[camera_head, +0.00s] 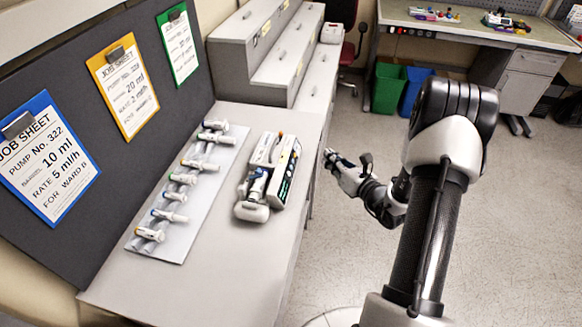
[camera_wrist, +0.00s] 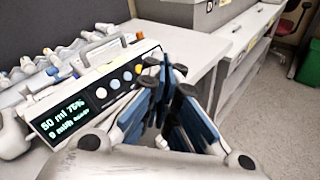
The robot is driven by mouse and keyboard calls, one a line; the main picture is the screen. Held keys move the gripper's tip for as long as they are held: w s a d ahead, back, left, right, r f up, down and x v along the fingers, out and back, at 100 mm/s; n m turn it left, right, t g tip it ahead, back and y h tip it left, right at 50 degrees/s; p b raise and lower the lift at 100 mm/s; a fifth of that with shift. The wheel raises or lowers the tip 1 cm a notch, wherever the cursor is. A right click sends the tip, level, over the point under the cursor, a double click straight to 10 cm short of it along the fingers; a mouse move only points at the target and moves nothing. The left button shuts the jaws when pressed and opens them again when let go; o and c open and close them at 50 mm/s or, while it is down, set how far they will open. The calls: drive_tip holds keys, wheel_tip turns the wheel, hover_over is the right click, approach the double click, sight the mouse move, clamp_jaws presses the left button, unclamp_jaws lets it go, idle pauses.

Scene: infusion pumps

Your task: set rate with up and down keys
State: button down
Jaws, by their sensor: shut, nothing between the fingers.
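The infusion pump (camera_head: 284,178) lies on the grey bench with a syringe (camera_head: 257,183) fitted along it. In the wrist view my gripper (camera_wrist: 164,78) is beside the right end of the key row.
A rack (camera_head: 205,200) of several syringes lies left of the pump. Job sheets on the dark panel include a blue one (camera_head: 52,160), "10 ml, rate 5 ml/h", and an orange one (camera_head: 123,88), "20 ml". Grey drawers (camera_head: 262,75) stand behind. The front bench surface is clear.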

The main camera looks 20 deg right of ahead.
drive_tip(key=shift+w+a+f+b, duration=0.55)
drive_tip(key=shift+w+a, duration=0.2)
drive_tip(key=shift+a, duration=0.35)
drive_tip(key=shift+w+a+f+b, duration=0.45)
drive_tip(key=shift+w+a+f, duration=0.3)
drive_tip(key=shift+a, duration=0.4)
drive_tip(key=shift+w+a+f+b, duration=0.5)
drive_tip(key=shift+w+a, duration=0.3)
drive_tip(key=shift+a, duration=0.3)
drive_tip(key=shift+a+f, duration=0.1)
drive_tip(key=shift+w+a+f, duration=0.1)
drive_tip(key=shift+w+a, duration=0.1)
drive_tip(key=shift+a, duration=0.05)
drive_tip(key=shift+w+a+f+b, duration=0.15)
drive_tip(key=shift+a+b, duration=0.05)
drive_tip(key=shift+b, duration=0.2)
drive_tip(key=shift+d, duration=0.1)
drive_tip(key=shift+s+d+r, duration=0.3)
drive_tip(key=shift+s+d, duration=0.1)
drive_tip(key=shift+d, duration=0.1)
drive_tip(key=s+d+r+p, duration=0.1)
drive_tip(key=s+d+r, duration=0.1)
drive_tip(key=d, duration=0.1)
drive_tip(key=shift+s+d+r+p, duration=0.1)
drive_tip(key=shift+s+d+p, duration=0.2)
drive_tip(key=shift+p, duration=0.1)
